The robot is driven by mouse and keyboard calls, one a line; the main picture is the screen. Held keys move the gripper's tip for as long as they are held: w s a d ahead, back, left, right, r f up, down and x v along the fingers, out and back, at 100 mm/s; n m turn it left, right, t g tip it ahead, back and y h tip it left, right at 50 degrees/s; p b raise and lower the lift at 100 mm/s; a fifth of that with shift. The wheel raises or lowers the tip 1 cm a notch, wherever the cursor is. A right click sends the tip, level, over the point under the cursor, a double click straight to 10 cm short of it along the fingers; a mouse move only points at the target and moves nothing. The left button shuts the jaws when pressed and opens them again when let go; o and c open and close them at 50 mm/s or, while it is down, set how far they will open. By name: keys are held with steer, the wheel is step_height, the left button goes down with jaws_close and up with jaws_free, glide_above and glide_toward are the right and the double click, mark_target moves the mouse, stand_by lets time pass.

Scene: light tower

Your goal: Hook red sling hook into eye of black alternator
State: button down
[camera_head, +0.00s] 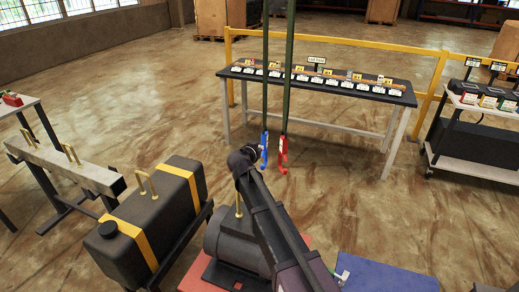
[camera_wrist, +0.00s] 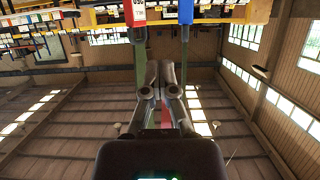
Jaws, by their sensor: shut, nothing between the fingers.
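The red sling hook (camera_head: 282,152) hangs from a green sling near the middle of the head view. In the wrist view, its red block (camera_wrist: 138,10) shows at the top edge, left of the fingers. The black alternator (camera_head: 235,245) sits low in the head view, partly hidden behind my arm. Its brass eye (camera_head: 238,206) stands upright on top. My gripper (camera_wrist: 160,72) is shut and empty in the wrist view, apart from the red block. In the head view, my wrist is just left of the blue hook; the fingertips are not clear there.
A blue hook (camera_head: 264,150) hangs close left of the red one; it also shows in the wrist view (camera_wrist: 185,10). A black tank (camera_head: 155,215) with yellow straps and a grey beam (camera_head: 65,165) stand left. A long black table (camera_head: 335,88) stands behind.

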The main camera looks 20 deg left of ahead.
steer(key=shift+a+r, duration=0.1)
steer(key=shift+a, duration=0.1)
steer(key=shift+s+a+r+m+g+h+p, duration=1.25)
steer(key=shift+s+a+m+h, duration=0.9)
steer(key=shift+a, duration=1.6)
steer(key=shift+s+a+r+m+g+h+p, duration=0.75)
steer(key=shift+s+a+r+m+h+p, duration=1.15)
steer(key=shift+a, duration=1.85)
steer(key=s, duration=1.2)
steer(key=shift+s+a+f+h+b, duration=0.25)
steer(key=shift+s+a+h+b, duration=0.15)
steer(key=shift+a+h, duration=0.05)
